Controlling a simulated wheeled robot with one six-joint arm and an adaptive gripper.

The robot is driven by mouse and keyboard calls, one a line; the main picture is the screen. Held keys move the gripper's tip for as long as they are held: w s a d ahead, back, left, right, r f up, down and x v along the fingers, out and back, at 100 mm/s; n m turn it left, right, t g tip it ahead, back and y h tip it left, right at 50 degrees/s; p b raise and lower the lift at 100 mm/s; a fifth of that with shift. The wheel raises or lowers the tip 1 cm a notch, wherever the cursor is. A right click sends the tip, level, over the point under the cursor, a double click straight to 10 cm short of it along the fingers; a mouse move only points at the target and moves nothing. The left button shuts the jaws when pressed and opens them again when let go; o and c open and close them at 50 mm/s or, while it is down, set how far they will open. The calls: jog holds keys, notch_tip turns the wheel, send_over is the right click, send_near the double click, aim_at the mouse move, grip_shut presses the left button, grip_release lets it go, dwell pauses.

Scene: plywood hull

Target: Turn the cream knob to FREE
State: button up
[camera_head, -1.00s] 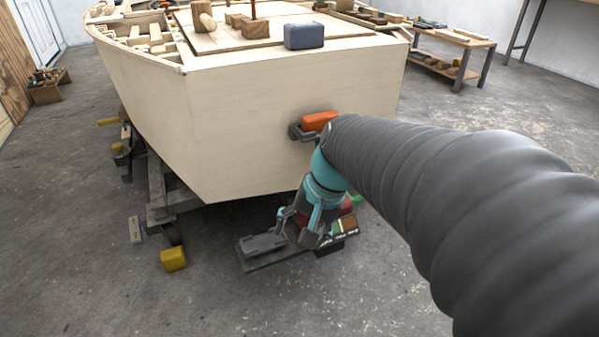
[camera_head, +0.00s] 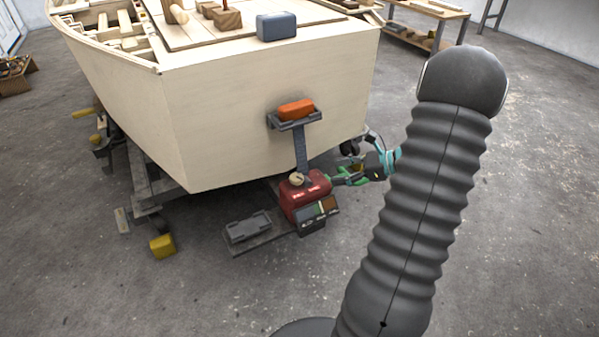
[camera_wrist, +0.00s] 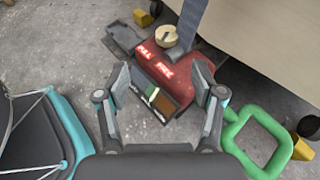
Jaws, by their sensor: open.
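The cream knob (camera_head: 296,179) sits on top of a red unit (camera_head: 306,198) below the hull; a dark mark shows on it. In the wrist view the knob (camera_wrist: 167,39) is at the top middle, on the far side of the red unit (camera_wrist: 176,74), with light lettering that seems to read PULL and FREE. I cannot tell which setting the knob points to. My gripper (camera_wrist: 166,88) is open and empty; its fingers frame the unit's near side, apart from the knob. In the head view my gripper (camera_head: 362,158) is right of the unit, partly hidden.
A striped panel (camera_head: 317,209) is on the unit's front. A green loop handle (camera_wrist: 258,138) stands right of my gripper. A grey post (camera_head: 301,148) rises behind the knob to a tray with an orange block (camera_head: 296,109). The plywood hull (camera_head: 260,100) is close behind.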

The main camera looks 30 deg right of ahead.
aim_at(298, 177)
jog(key=shift+m, duration=0.4)
jog(key=x, duration=0.8)
jog(key=d+x, duration=0.1)
jog(key=x, duration=0.4)
jog(key=shift+w+a+f+b, duration=0.1)
jog(key=shift+w+f+b, duration=0.25)
jog(key=shift+w, duration=0.15)
